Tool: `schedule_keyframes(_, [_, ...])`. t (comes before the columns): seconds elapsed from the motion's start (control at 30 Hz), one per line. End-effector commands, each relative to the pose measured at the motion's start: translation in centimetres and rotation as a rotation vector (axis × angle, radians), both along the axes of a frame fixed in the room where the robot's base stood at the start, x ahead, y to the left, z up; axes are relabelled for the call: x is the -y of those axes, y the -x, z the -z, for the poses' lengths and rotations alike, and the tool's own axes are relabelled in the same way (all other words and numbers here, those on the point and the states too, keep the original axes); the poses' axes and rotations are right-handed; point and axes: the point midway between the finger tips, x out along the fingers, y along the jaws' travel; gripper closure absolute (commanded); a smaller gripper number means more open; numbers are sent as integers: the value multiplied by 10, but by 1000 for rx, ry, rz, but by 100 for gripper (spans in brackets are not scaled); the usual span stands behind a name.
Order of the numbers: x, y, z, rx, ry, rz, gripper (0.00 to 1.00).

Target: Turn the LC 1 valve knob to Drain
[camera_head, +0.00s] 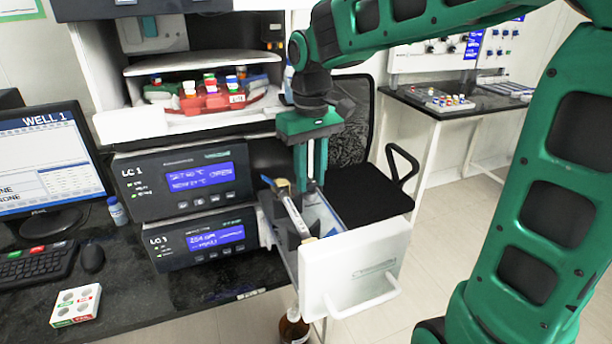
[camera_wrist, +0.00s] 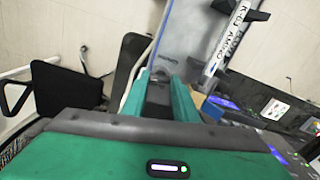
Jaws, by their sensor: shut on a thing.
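The LC 1 unit (camera_head: 185,178) has a lit blue screen and sits above a similar unit on the left. A drawer (camera_head: 345,264) with a white front stands pulled out to its right. A slim labelled column (camera_head: 293,210) lies in it, held by dark clips; the column (camera_wrist: 230,42) also shows in the wrist view. My gripper (camera_head: 309,184) points down into the drawer's rear part, just right of the column. In the wrist view its fingers (camera_wrist: 158,98) are shut around a small dark piece, apparently the valve knob, mostly hidden. Its markings and pointer direction cannot be read.
A rack of coloured-cap vials (camera_head: 215,95) stands on the shelf above LC 1. A monitor (camera_head: 50,160) and keyboard are on the left bench. A black chair (camera_head: 370,200) stands close behind the drawer. A brown bottle (camera_head: 293,327) is below the drawer front.

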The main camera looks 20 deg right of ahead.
Motion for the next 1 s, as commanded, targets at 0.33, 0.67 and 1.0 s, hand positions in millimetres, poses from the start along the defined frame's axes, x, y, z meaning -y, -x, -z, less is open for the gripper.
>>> schedule_keyframes(0.33, [-1, -1, -1, 3, -1, -237, 96])
schedule_keyframes(0.67, [0, -1, -1, 3, 0, -332, 96])
schedule_keyframes(1.0, [1, -1, -1, 3, 0, -341, 96])
